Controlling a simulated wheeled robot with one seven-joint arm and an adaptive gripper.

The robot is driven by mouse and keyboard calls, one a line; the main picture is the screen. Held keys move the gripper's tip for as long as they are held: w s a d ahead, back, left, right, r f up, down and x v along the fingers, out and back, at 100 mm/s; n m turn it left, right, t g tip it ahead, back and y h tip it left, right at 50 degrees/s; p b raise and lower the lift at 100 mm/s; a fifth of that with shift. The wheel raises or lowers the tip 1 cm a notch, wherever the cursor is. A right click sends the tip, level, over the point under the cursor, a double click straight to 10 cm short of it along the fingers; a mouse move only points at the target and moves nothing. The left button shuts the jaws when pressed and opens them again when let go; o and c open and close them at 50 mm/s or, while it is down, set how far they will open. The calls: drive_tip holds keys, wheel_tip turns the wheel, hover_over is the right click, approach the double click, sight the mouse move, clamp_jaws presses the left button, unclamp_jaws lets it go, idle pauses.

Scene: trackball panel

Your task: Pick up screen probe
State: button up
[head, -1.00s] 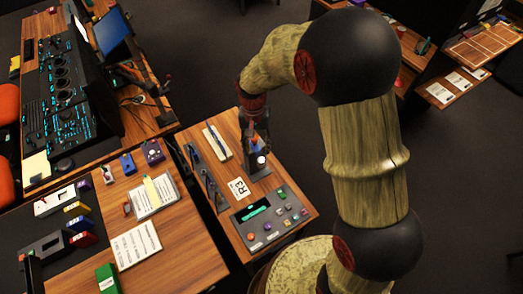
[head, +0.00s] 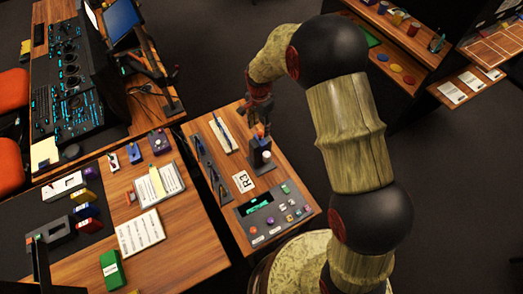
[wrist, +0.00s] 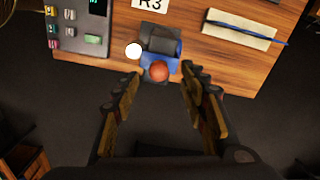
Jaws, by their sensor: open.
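A thin blue rod (wrist: 226,24) lies on a cream block (wrist: 238,33); the block also shows in the head view (head: 224,138). I cannot tell for sure which is the screen probe. My gripper (wrist: 161,76) is open and empty. In the wrist view the orange-red top appears between its fingertips, apart from both. In the head view my gripper (head: 261,108) is just beyond the stand.
A white ball (wrist: 134,51) is beside the stand. A grey button panel (head: 272,215) and an R3 card (head: 243,181) share the table. Dark tools (head: 206,170) lie along its left side.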

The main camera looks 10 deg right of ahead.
sight(260, 132)
wheel_tip(260, 132, down, 5)
drive_tip(key=shift+r, duration=0.1)
drive_tip(key=shift+s, duration=0.1)
drive_tip(key=shift+c, duration=0.6)
clamp_jaws()
drive_tip(key=shift+r, duration=0.1)
idle(0.5)
